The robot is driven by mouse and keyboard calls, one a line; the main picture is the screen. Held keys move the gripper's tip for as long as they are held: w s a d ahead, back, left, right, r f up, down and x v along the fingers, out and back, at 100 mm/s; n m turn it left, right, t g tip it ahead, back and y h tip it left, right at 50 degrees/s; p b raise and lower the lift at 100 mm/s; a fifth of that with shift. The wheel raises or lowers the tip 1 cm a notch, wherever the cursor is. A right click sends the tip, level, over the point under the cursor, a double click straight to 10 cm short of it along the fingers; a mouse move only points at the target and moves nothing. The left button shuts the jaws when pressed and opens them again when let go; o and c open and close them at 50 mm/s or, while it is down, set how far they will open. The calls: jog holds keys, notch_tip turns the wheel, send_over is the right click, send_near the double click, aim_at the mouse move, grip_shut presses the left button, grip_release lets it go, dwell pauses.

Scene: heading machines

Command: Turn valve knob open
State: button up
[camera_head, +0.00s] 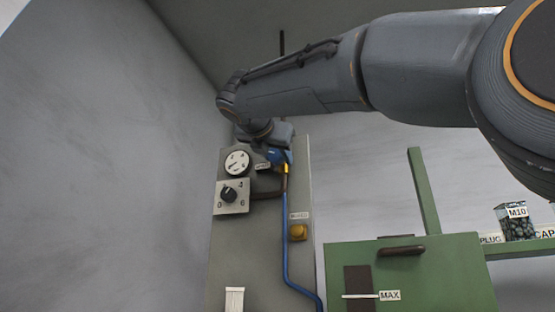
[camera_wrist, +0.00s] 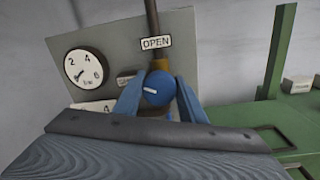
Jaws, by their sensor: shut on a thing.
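The blue valve knob (camera_wrist: 156,88) sits on a vertical pipe with a brass fitting (camera_wrist: 160,64). A white line marks its face, lying nearly level with a slight tilt. An OPEN label (camera_wrist: 156,42) is just above it. My gripper (camera_wrist: 158,100) is shut on the knob, with one blue finger on each side. In the head view my gripper (camera_head: 279,156) is at the upper part of the panel, and my wrist hides most of the knob. The brass fitting (camera_head: 285,169) shows below it, with a blue pipe (camera_head: 285,225) running down.
The grey panel (camera_head: 250,270) carries a round gauge (camera_head: 237,163), a black dial (camera_head: 229,194) and a yellow button (camera_head: 298,232). The gauge also shows in the wrist view (camera_wrist: 86,68). A green cabinet (camera_head: 440,275) stands to the right, with a jar marked M10 (camera_head: 516,222) beyond.

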jog(key=m+b, duration=0.2)
jog(key=m, duration=0.4)
jog(key=shift+f+m+h+b, duration=0.1)
jog(key=shift+m+h+b, duration=0.25)
jog(key=shift+m+h, duration=0.05)
jog(key=m+b, duration=0.2)
jog(key=m, duration=0.4)
jog(key=shift+m+h, duration=0.3)
jog(key=o, duration=1)
jog(key=shift+s, duration=0.15)
jog(key=b+v, duration=0.2)
jog(key=v, duration=0.5)
jog(key=shift+s+f+b, duration=0.1)
jog(key=shift+s+b, duration=0.15)
jog(key=shift+b, duration=0.1)
